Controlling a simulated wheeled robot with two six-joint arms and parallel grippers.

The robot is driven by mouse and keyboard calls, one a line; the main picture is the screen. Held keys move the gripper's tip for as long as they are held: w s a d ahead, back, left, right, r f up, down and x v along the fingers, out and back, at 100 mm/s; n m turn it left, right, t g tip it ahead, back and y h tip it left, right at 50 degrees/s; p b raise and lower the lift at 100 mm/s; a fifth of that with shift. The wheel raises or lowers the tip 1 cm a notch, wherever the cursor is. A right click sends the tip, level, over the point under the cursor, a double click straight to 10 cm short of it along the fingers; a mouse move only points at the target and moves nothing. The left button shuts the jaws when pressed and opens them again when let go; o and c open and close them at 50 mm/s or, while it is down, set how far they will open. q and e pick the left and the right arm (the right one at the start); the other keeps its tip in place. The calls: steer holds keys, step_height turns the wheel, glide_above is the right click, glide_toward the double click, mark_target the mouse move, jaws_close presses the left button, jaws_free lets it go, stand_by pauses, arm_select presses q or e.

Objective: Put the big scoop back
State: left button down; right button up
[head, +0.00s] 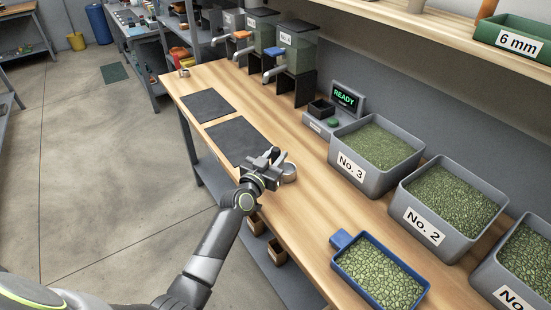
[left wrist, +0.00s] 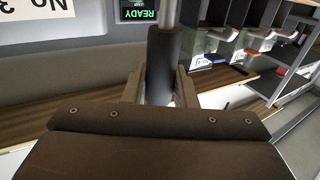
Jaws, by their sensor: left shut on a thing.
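The big scoop shows in the head view as a round metal cup (head: 289,173) just right of my left gripper (head: 268,168), over the front part of the wooden bench. In the left wrist view my left gripper (left wrist: 160,88) is shut on the scoop's dark handle (left wrist: 163,60), with a finger on each side. A grey metal rod (left wrist: 167,12) runs up from the handle out of the picture. The gap between the cup and the bench is hard to judge. My right gripper is in neither view.
Two dark mats (head: 208,105) (head: 240,142) lie left of the gripper. Grey bins of green beans, No. 3 (head: 345,168) and No. 2 (head: 424,226), stand to the right. A scale (head: 347,97) reads READY. A blue bean-filled tray (head: 345,272) is near the front edge. Hoppers (head: 300,55) stand behind.

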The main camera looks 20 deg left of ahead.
arm_select(q)
steer(key=c, duration=1.2)
jaws_free()
steer(key=shift+f, duration=0.1)
steer(key=s, duration=0.4)
steer(key=s+a+b, duration=0.1)
steer(key=s, duration=0.3)
steer(key=s+a, duration=0.1)
steer(key=s, duration=0.3)
steer(key=shift+a, duration=0.15)
